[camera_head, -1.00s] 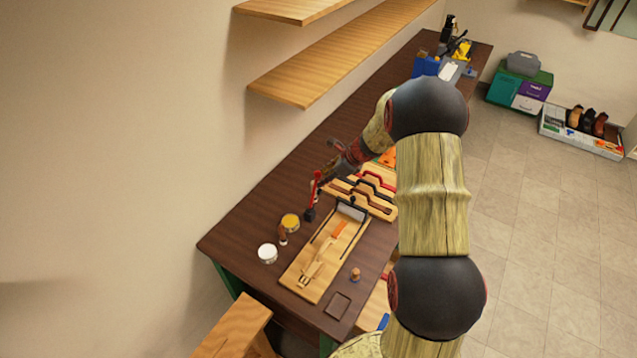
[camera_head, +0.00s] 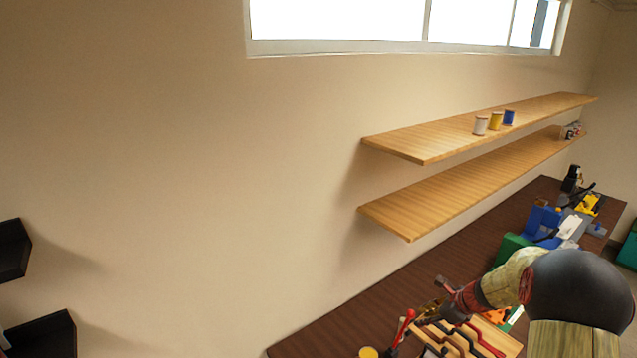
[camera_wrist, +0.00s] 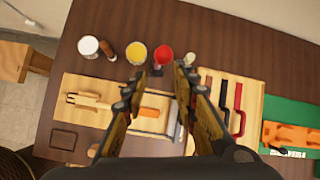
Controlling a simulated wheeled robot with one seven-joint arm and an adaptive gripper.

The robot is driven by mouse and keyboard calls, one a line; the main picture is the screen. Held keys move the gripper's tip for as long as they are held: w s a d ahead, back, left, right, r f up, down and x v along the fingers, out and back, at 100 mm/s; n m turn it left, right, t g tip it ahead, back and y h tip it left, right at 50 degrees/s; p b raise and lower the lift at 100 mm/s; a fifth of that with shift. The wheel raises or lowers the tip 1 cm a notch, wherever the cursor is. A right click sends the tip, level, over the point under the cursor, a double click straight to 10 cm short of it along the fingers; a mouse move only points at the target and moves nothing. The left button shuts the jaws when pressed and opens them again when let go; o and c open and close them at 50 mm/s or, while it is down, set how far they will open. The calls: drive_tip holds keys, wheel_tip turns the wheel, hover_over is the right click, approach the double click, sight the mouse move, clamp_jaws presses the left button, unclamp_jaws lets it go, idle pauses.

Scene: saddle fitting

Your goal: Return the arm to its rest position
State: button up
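My gripper (camera_head: 437,302) is in the lower right of the head view, above the workbench (camera_head: 385,277) at the end of my bent arm. In the wrist view its two fingers (camera_wrist: 160,78) stand apart with nothing between them. They hang over the bench and over part of a wooden board (camera_wrist: 72,84). This board carries a light strap piece (camera_wrist: 90,101) and an orange piece (camera_wrist: 150,112). The fingers hide parts of the board.
In the wrist view, a white pot (camera_wrist: 88,46), a yellow pot (camera_wrist: 137,53) and a red-topped item (camera_wrist: 163,54) stand beyond the board. A rack of dark and red straps (camera_wrist: 238,95) lies right. Two wall shelves (camera_head: 450,190) overhang the bench's back edge.

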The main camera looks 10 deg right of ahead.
drive_tip(key=s+a+r+n+h+b, duration=0.1)
drive_tip(key=s+a+n+b, duration=0.5)
drive_tip(key=s+n, duration=0.3)
drive_tip(key=s+a+r+n+h+b, duration=0.1)
drive_tip(key=s+a+n+b, duration=0.6)
drive_tip(key=s, duration=0.7)
drive_tip(key=s+a+r+n+h+b, duration=0.1)
drive_tip(key=s+a+n+b, duration=0.6)
drive_tip(key=s+n, duration=0.4)
drive_tip(key=shift+s+a+h+b, duration=0.25)
drive_tip(key=shift+s+h+b, duration=0.05)
drive_tip(key=shift+s+b, duration=0.55)
drive_tip(key=shift+r, duration=0.1)
